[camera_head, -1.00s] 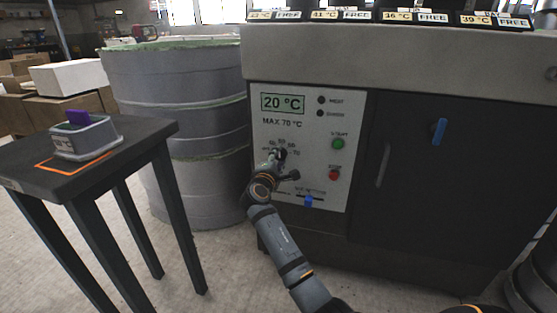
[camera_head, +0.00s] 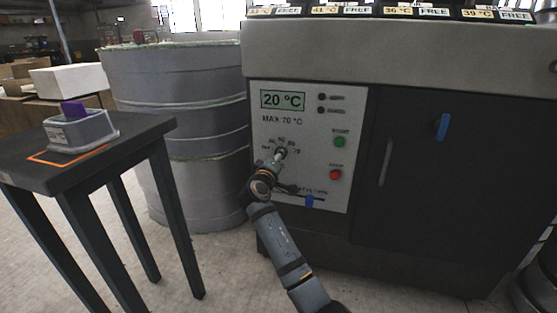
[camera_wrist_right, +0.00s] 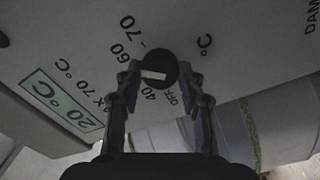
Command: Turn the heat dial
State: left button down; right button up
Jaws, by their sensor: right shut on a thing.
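The heat dial (camera_head: 281,153) is a small black knob on the white control panel, ringed by printed numbers. In the right wrist view the dial (camera_wrist_right: 162,66) shows a white pointer mark, lying towards the side with the 40 and 60. Finger parts cover some of the scale. My right gripper (camera_head: 276,160) reaches it from below and is shut on it, with one finger on each side in the wrist view (camera_wrist_right: 160,78). The panel display (camera_head: 283,100) reads 20 °C, with "MAX 70 °C" printed under it. My left gripper is not in view.
A green button (camera_head: 340,142), a red button (camera_head: 335,175) and a blue slider (camera_head: 309,201) are right of the dial. A dark table (camera_head: 150,128) bearing a grey mould (camera_head: 90,130) stands left.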

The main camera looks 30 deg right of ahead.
jog(key=shift+f+m, duration=0.15)
jog(key=shift+m, duration=0.15)
jog(key=o, duration=1.2)
jog(key=v, duration=0.7)
jog(key=shift+s+a, duration=0.15)
jog(key=shift+a, duration=0.05)
